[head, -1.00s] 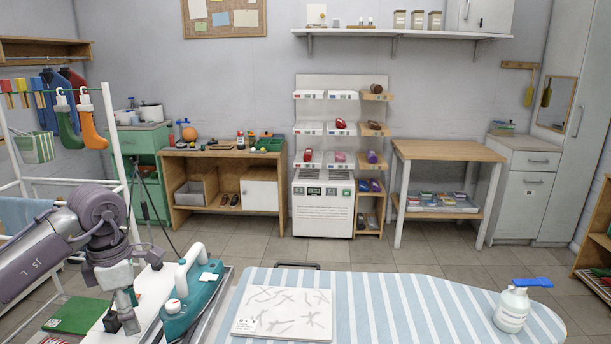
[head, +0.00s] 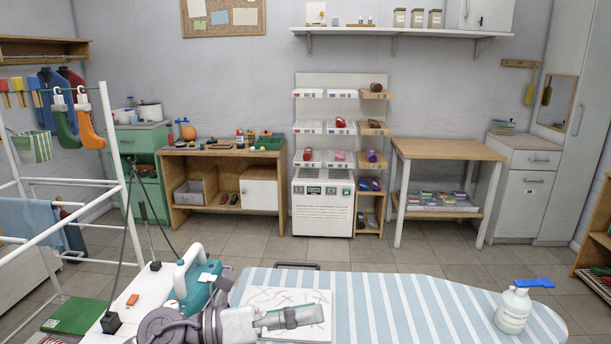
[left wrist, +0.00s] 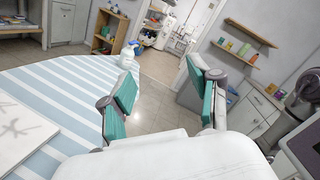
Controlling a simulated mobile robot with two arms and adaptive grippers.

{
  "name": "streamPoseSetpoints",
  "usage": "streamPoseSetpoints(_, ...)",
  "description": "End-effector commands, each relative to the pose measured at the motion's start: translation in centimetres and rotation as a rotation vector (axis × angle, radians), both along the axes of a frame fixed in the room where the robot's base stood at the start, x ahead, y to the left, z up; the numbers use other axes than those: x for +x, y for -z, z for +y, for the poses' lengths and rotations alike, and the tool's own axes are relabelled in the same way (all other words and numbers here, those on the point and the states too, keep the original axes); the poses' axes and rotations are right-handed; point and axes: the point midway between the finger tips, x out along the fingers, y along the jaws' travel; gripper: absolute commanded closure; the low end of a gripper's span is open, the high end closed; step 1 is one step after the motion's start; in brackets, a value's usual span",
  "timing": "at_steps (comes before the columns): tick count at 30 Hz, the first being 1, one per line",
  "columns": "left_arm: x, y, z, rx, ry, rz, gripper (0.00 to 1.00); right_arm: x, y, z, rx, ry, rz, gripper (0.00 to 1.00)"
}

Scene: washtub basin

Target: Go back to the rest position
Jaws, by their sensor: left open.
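My left gripper (head: 298,316) is at the bottom middle of the head view, over the near side of the ironing board (head: 400,305). Its two teal-padded fingers stand apart with nothing between them in the left wrist view (left wrist: 163,85). My left forearm covers part of the board and of a white patterned panel (head: 285,282) lying on it. A teal and white iron (head: 195,282) stands to the left, partly hidden behind my arm. My right gripper does not show.
A white bottle with a blue pump (head: 513,308) stands at the board's right end. A white drying rack (head: 115,170) rises at the left. Shelves and a wooden table (head: 448,149) stand by the far wall, with open floor before them.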

Motion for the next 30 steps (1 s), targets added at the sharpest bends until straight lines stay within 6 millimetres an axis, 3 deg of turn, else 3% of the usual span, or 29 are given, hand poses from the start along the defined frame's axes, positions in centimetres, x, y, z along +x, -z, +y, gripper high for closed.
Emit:
streamPoseSetpoints(3, 1.1, -3.0, 1.5, -0.416, -0.200, 0.270, 0.38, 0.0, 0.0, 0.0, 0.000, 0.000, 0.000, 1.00)
streamPoseSetpoints(5, 2.3, -3.1, 3.8, -0.605, -0.322, 0.427, 0.38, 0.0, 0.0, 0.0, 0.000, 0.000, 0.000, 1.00)
streamPoseSetpoints(8, 3.9, -0.4, 8.8, -0.884, -0.552, 0.718, 0.38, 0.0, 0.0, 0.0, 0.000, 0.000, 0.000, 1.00)
streamPoseSetpoints(11, 3.8, 5.4, 13.7, -1.106, -0.802, 1.023, 0.38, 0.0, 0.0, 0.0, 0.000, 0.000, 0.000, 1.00)
streamPoseSetpoints(14, 1.5, 11.8, 17.2, -1.248, -1.036, 1.294, 0.38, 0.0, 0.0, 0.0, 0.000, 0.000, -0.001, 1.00)
streamPoseSetpoints(18, -4.1, 19.7, 19.9, -1.354, -1.334, 1.619, 0.38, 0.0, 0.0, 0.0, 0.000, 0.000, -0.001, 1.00)
streamPoseSetpoints(21, -8.1, 23.2, 20.6, -1.379, -1.494, 1.784, 0.38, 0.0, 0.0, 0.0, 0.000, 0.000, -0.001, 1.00)
streamPoseSetpoints(24, -11.6, 25.5, 20.9, -1.381, -1.621, 1.909, 0.38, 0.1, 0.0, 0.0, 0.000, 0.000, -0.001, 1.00)
streamPoseSetpoints(30, -17.7, 28.4, 20.9, -1.356, -1.827, 2.103, 0.38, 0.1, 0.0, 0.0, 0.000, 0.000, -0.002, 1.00)
